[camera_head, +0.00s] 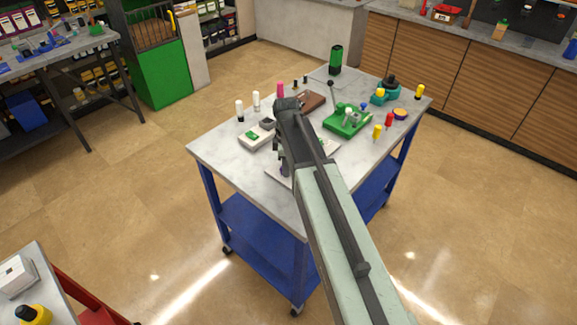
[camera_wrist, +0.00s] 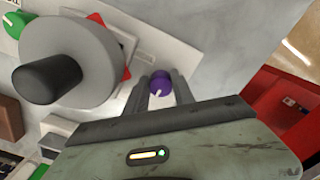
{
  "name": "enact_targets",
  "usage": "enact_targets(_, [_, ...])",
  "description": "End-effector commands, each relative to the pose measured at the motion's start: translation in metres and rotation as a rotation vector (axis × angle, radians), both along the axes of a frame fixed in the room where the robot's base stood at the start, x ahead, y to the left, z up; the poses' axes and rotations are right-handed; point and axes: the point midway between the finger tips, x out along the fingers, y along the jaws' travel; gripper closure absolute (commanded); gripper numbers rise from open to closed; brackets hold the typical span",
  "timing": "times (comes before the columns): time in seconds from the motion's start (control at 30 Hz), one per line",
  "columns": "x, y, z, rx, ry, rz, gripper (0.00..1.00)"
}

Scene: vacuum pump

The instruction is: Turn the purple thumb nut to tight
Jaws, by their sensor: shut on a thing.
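The purple thumb nut (camera_wrist: 160,83) shows in the wrist view, with a short pale mark on its top near the lower edge. My gripper (camera_wrist: 159,88) is shut on it, one finger on each side. The nut sits on a light plate. In the head view my arm reaches over the marble-topped cart (camera_head: 215,150) and hides most of the device under it. A pale plate edge shows beside my gripper (camera_head: 284,165) there.
A large grey disc with a black knob (camera_wrist: 70,65) stands close left of the nut in the wrist view, near red and green parts. On the cart are a green fixture (camera_head: 347,122), a brown block (camera_head: 312,103), a pale device (camera_head: 256,137) and several coloured bottles.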

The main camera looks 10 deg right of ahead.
Motion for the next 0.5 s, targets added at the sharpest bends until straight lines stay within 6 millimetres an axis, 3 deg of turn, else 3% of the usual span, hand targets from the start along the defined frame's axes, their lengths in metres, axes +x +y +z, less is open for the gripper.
enact_targets(0.27, [0.0035,0.0060,0.0005,0.002,-0.009,-0.091,1.00])
enact_targets(0.5, [0.0035,0.0076,0.0005,0.005,-0.010,-0.280,1.00])
